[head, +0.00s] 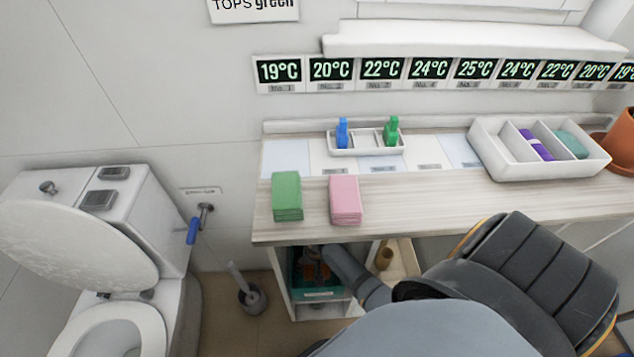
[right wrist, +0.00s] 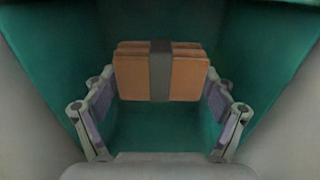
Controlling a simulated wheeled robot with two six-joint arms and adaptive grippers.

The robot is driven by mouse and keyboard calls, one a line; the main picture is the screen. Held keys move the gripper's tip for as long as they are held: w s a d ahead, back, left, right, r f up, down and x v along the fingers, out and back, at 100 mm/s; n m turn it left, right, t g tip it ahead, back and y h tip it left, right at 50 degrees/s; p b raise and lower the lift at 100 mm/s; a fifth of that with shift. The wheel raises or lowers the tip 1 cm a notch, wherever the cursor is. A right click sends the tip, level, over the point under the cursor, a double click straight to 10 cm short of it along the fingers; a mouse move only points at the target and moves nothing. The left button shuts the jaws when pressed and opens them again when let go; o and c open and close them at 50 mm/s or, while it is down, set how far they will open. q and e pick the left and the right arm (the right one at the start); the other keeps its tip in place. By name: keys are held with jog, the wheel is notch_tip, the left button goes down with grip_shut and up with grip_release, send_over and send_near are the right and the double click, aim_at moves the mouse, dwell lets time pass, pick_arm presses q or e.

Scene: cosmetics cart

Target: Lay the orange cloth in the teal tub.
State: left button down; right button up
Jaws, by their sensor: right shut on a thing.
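The orange cloth (right wrist: 133,78) is a folded stack with a grey band around its middle. My right gripper (right wrist: 160,95) is shut on it, one finger at each side. In the right wrist view, teal walls of the tub (right wrist: 265,45) surround the cloth, and the teal floor shows below it; whether the cloth touches the floor I cannot tell. In the head view, the teal tub (head: 322,294) stands in the shelf under the counter. My right arm reaches down into it, and a little orange shows there, mostly hidden. My left gripper is not in view.
On the counter (head: 430,200) lie a green cloth (head: 287,195) and a pink cloth (head: 345,199). Behind them stand a small white tray (head: 367,152) with blue and green items and a white divided box (head: 490,152). A toilet (head: 130,225) stands at left.

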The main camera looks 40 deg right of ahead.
notch_tip(320, 180, down, 3)
jog(key=shift+r+b, duration=0.1)
jog(key=shift+b, duration=0.55)
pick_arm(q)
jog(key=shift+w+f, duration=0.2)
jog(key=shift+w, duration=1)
pick_arm(e)
jog(key=shift+f, duration=0.4)
jog(key=shift+f, duration=0.1)
jog(key=o, duration=1)
